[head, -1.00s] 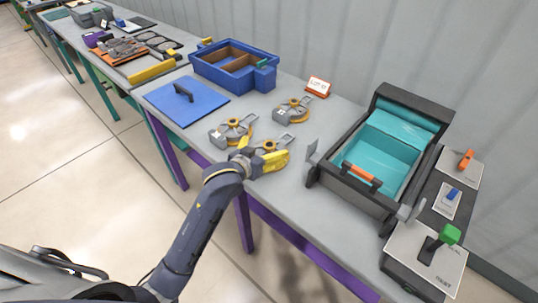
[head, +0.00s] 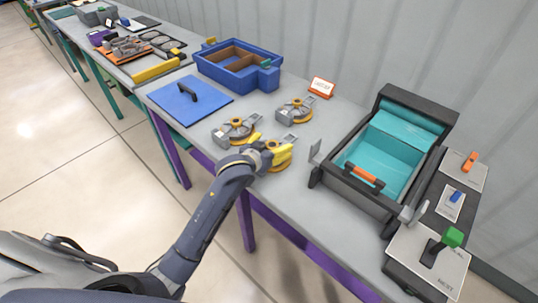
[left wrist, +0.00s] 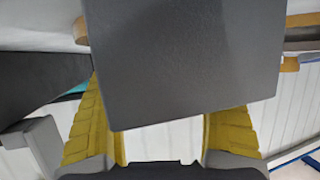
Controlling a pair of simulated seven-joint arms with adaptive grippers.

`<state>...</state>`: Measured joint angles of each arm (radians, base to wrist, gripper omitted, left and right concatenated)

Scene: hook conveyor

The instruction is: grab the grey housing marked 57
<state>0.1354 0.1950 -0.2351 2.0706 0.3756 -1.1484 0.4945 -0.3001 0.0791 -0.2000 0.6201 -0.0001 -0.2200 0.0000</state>
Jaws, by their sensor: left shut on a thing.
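In the left wrist view a large plain grey face of the held housing (left wrist: 180,60) fills the middle, between the yellow fingers. The number marks are too small to read. My right gripper is not in view.
A small orange-framed sign (head: 321,87) stands at the back. A dark machine with a teal tray (head: 385,150) is at the right, beside colored-handled switches (head: 452,236).

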